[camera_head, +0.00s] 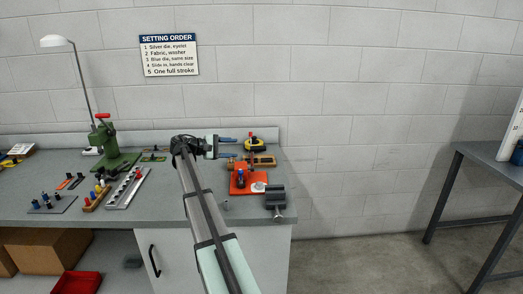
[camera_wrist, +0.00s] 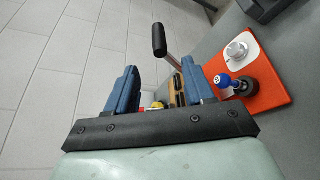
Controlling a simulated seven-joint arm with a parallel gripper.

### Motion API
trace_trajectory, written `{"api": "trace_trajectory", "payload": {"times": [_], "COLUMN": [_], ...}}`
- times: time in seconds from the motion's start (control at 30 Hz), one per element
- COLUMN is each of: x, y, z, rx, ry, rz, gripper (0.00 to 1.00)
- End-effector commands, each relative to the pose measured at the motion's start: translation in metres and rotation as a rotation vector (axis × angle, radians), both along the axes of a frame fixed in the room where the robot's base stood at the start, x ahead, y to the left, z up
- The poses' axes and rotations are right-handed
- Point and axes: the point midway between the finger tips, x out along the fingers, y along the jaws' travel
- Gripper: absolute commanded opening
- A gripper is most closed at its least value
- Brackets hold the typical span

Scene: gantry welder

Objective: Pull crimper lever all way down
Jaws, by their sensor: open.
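In the wrist view a thin metal lever with a black grip (camera_wrist: 159,40) slants up beyond my gripper, between the lines of the two fingers; its foot is hidden. I cannot tell which machine it belongs to. A green bench press (camera_head: 115,150) with a red-tipped handle (camera_head: 102,116) stands at the left of the bench. My gripper (camera_head: 229,147) is open and empty over the bench, blue fingers pointing right, clear of the press. An orange plate (camera_head: 238,189) lies in front of it, with a silver disc (camera_head: 258,187) and a blue-topped piece (camera_wrist: 222,80).
A silver tray (camera_head: 126,189) and a lamp (camera_head: 57,41) are at left. A sign (camera_head: 169,56) hangs on the wall.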

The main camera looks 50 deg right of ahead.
Motion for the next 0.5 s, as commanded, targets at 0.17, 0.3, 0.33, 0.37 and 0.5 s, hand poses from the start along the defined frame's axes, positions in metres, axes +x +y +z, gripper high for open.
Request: {"api": "trace_trajectory", "payload": {"times": [0.17, 0.3, 0.33, 0.37, 0.5], "x": [-0.008, -0.017, -0.019, -0.021, -0.032], "y": [-0.01, -0.028, -0.033, -0.037, -0.059], "z": [0.0, -0.005, -0.006, -0.007, -0.013], "rx": [-0.012, -0.011, -0.01, -0.011, -0.01], "ry": [-0.001, -0.001, 0.0, 0.0, 0.001], "rz": [-0.013, -0.013, -0.012, -0.012, -0.011], "gripper": [0.53, 0.53, 0.53, 0.53, 0.53]}}
